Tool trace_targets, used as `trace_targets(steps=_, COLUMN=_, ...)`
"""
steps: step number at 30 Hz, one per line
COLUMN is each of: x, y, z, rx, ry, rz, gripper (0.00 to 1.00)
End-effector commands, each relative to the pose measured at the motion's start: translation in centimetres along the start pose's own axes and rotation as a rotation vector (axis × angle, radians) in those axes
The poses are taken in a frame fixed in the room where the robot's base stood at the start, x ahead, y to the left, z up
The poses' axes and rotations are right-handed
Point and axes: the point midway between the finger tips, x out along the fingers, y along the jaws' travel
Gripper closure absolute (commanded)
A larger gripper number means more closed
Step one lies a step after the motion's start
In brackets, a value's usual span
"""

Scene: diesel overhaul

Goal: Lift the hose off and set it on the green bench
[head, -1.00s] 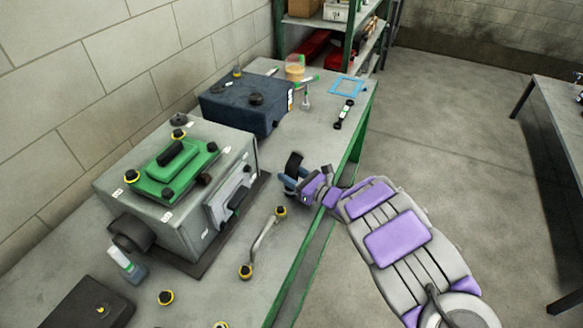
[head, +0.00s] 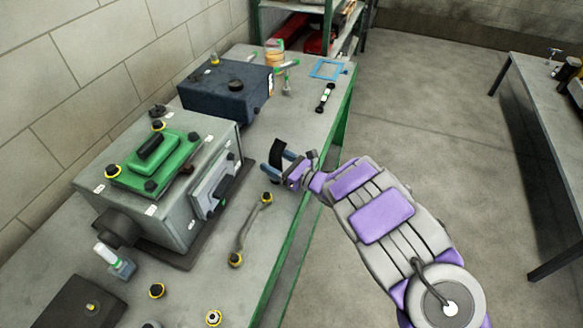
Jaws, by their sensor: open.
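A curved grey hose (head: 245,228) with yellow-and-black ends appears to lie on the green bench, beside the front of the grey engine block (head: 170,215). The green bench (head: 235,285) has a grey top and a green front edge. My gripper (head: 279,161) is open and empty over the front edge of the bench. It is beyond the hose's far end and apart from it in the picture. Its exact height above the bench cannot be told.
The engine block carries a green cover (head: 155,160). A dark blue box (head: 225,98) stands farther along the bench. Another table (head: 540,110) stands at right; the floor between is clear.

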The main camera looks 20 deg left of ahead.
Motion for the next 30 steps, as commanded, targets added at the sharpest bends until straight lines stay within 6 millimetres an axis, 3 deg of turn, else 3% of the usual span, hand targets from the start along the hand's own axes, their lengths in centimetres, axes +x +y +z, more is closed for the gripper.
trace_targets(steps=5, x=-2.6, y=-0.2, z=0.0, rx=0.0, ry=0.005, rz=-0.006, gripper=0.26)
trace_targets(steps=21, x=-14.6, y=-0.2, z=-0.1, rx=0.002, ry=0.005, rz=-0.006, gripper=0.26)
trace_targets(steps=30, x=-16.1, y=-0.2, z=0.1, rx=0.003, ry=0.003, rz=-0.003, gripper=0.26)
